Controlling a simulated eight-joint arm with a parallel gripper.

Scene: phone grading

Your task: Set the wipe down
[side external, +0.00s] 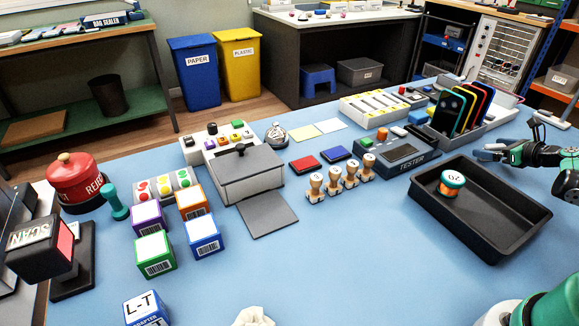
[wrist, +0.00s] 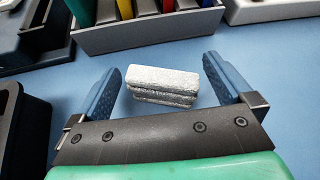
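A light grey, fuzzy, layered block that looks like the folded wipe (wrist: 163,86) appears between my fingers in the wrist view. It seems to rest on the blue table, with a gap showing on each side. My gripper (wrist: 161,68) has its two blue fingers spread apart, one to the left and one to the right of the wipe. In the side external view my gripper (side external: 488,153) is low over the table at the right, behind the black tray. The wipe cannot be made out there.
A black tray (side external: 424,206) holding a green-and-orange roll (side external: 452,183) stands in front of my gripper. A grey rack (wrist: 150,33) of coloured phones is just beyond the wipe. The tester (side external: 405,155) is to the left. The blue table's front middle is mostly clear.

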